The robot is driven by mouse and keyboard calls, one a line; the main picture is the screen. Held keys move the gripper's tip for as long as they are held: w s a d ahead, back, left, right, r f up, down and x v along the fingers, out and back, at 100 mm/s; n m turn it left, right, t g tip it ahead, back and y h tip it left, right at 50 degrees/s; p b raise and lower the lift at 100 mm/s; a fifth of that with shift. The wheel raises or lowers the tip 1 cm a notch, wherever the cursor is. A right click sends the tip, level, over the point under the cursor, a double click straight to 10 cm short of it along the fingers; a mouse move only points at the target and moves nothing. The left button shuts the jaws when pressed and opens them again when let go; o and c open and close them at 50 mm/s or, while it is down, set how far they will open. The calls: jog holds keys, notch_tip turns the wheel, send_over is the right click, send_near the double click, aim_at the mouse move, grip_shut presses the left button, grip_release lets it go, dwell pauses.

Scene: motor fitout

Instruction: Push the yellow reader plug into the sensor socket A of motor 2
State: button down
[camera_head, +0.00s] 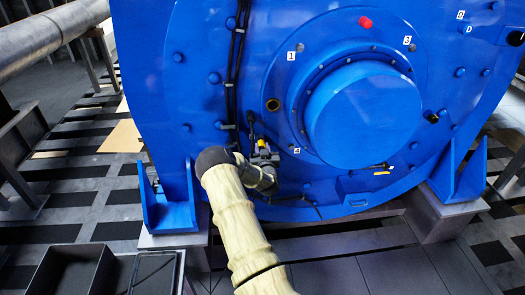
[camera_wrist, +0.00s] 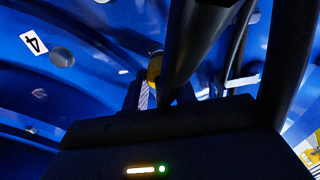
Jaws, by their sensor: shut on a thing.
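The big blue motor (camera_head: 200,110) fills the head view; no number naming it as motor 2 can be read. My gripper (camera_head: 262,152) is at the lower left of its face, left of the label 4 (camera_head: 296,150). It is shut on the yellow reader plug (camera_head: 262,143), which shows as a small yellow piece at the gripper's tip. In the wrist view the yellow plug (camera_wrist: 154,68) sits between the fingers, partly hidden by a dark finger or cable. I cannot make out a socket marked A, nor whether the plug touches one.
A red cap (camera_head: 365,22) is at the motor's top. A brass-ringed hole (camera_head: 272,104) lies above my gripper. Black cables (camera_head: 236,70) run down the face. Dark trays (camera_head: 70,270) stand at front left.

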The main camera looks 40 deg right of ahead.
jog(key=shift+b+x, duration=0.5)
jog(key=shift+x, duration=0.35)
jog(key=c, duration=1)
grip_release()
jog(key=shift+c, duration=0.2)
jog(key=shift+s+a, duration=0.1)
jog(key=shift+s, duration=0.05)
jog(key=v, duration=1.7)
jog(key=shift+a, duration=0.1)
